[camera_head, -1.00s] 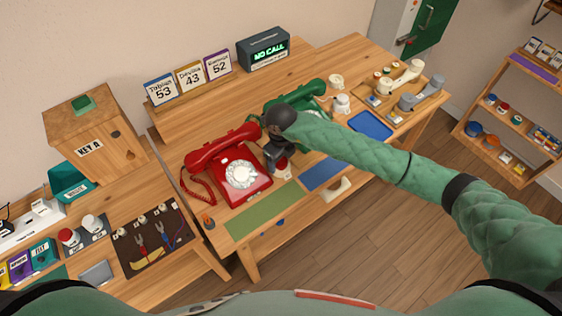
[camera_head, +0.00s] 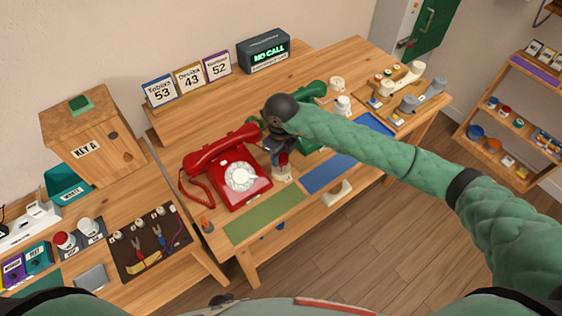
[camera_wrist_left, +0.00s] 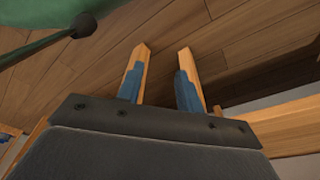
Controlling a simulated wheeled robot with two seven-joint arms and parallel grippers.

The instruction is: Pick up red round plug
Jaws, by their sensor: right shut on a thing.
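My right gripper (camera_head: 283,154) is shut on the red round plug (camera_head: 284,160), just right of the red dial phone (camera_head: 236,172). Only a small red part of the plug shows below the dark fingers. A white round base (camera_head: 282,174) sits on the table directly under it; I cannot tell whether the plug touches it. My left gripper (camera_wrist_left: 165,48) is open and empty in the left wrist view, over the wooden floor. It does not show in the head view.
A green phone (camera_head: 308,95) stands behind my right arm, partly hidden. A green mat (camera_head: 262,215) and a blue mat (camera_head: 328,175) lie along the front edge. A white handle-shaped piece (camera_head: 336,193) is at that edge. A board with tools (camera_head: 150,243) lies lower left.

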